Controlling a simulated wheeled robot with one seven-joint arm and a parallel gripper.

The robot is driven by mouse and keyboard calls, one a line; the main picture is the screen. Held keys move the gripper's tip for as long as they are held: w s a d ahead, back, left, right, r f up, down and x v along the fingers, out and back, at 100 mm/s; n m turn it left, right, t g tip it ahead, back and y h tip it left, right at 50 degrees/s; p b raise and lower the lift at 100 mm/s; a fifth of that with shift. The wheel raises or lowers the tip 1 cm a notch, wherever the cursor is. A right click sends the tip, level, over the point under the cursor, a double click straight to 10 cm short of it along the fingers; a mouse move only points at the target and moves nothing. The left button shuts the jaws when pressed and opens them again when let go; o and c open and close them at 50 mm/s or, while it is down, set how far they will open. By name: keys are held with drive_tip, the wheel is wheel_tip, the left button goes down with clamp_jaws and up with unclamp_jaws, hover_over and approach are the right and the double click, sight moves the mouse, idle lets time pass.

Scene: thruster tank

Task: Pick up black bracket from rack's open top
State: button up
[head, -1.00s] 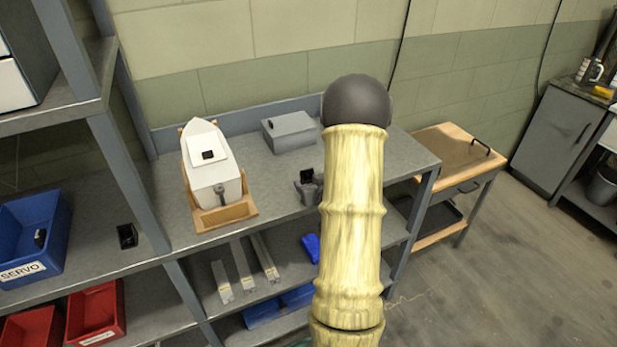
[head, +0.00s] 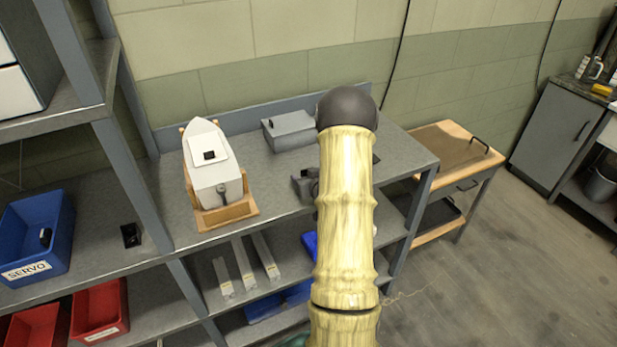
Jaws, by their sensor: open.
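The rack's open top (head: 262,190) is a grey surface right of the upright post. A dark grey blocky thing (head: 302,184) with a black part stands on it, partly hidden behind my arm. A small flat black piece (head: 376,159) shows at the arm's right edge. I cannot tell which of these, if either, is the black bracket. Another small black part (head: 130,236) lies on the left shelf, beside the post. My arm crosses in front of the rack's right half. My gripper is out of sight, so its place relative to the bracket is hidden.
A white boat hull (head: 212,172) sits in a wooden cradle, left on the open top. A grey box (head: 289,131) stands behind. A blue SERVO bin (head: 62,251) and red bins (head: 100,309) are at left. A wooden-topped cart (head: 438,143) stands right, beside open floor.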

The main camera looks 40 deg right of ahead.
drive_tip(key=shift+c, duration=0.2)
drive_tip(key=c, duration=1)
drive_tip(key=shift+c, duration=0.2)
wheel_tip(320, 180, up, 10)
drive_tip(key=b, duration=0.1)
idle(0.4)
